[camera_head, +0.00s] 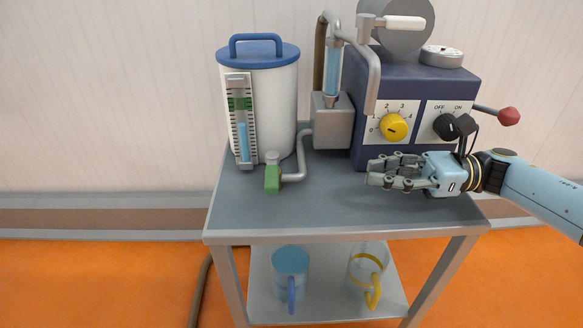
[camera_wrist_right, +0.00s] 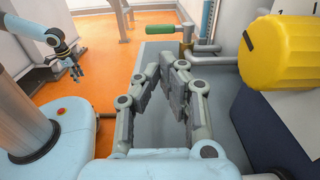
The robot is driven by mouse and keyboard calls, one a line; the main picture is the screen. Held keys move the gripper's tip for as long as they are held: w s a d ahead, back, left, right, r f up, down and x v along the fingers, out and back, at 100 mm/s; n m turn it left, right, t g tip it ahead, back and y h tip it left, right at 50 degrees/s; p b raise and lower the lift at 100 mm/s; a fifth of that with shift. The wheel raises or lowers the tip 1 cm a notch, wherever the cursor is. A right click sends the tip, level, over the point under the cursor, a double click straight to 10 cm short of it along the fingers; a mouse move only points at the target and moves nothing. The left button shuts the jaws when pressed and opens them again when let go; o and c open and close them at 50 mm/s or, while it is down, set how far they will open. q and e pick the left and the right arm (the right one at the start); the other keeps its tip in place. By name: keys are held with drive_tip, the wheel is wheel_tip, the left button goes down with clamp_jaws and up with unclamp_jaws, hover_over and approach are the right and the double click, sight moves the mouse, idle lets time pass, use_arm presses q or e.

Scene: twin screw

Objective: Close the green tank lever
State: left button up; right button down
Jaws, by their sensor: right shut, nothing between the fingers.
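The green tank lever (camera_head: 272,178) sits on the pipe at the foot of the white tank (camera_head: 275,100), above the cart top. My left gripper (camera_wrist_right: 72,68) shows small at the left of that view, away from the lever.
A blue machine (camera_head: 412,100) with a yellow knob (camera_head: 394,127) and a red-tipped lever (camera_head: 509,116) stands behind my right gripper. A grey pump block (camera_head: 333,120) stands between tank and machine. The cart top (camera_head: 310,205) is clear in front. Two jugs stand on the lower shelf.

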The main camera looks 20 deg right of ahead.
approach(272, 175)
drive_tip(key=x, duration=0.5)
drive_tip(key=shift+a+f, duration=0.2)
drive_tip(key=shift+f, duration=0.1)
drive_tip(key=shift+w+a+b, duration=0.1)
drive_tip(key=shift+a+b, duration=0.15)
drive_tip(key=shift+b, duration=0.05)
drive_tip(key=shift+a, duration=0.1)
use_arm(q)
drive_tip(key=shift+w+d+r, duration=0.2)
drive_tip(key=shift+w+r, duration=0.1)
drive_tip(key=shift+r, duration=0.4)
use_arm(e)
drive_tip(key=shift+w, duration=0.1)
use_arm(q)
drive_tip(key=shift+s, duration=0.1)
